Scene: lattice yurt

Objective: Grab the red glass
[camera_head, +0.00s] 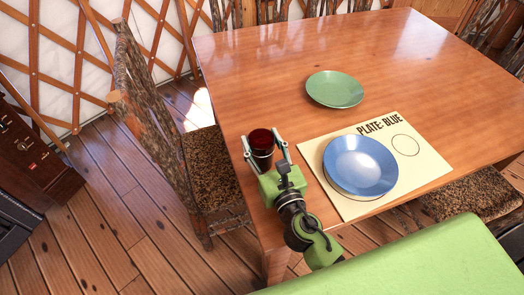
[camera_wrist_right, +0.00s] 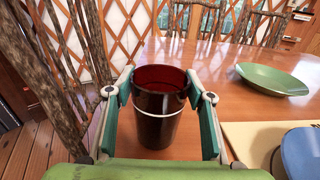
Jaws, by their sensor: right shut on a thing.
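The dark red glass (camera_head: 261,141) stands upright near the left edge of the wooden table in the head view. In the right wrist view the red glass (camera_wrist_right: 157,105) sits between the finger pads and has a pale ring around its middle. My right gripper (camera_head: 266,146) has one finger on each side of the glass and is shut on it; it also shows in the right wrist view (camera_wrist_right: 160,112). The glass's base is close to the tabletop, and I cannot tell whether it touches. My left gripper is not in view.
A cream mat (camera_head: 345,208) marked "PLATE: BLUE" holds a blue plate (camera_head: 360,165) right of the gripper. A green plate (camera_head: 334,89) lies farther back on the table (camera_head: 250,65). A rough wooden chair (camera_head: 150,95) stands at the table's left. The table's far middle is clear.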

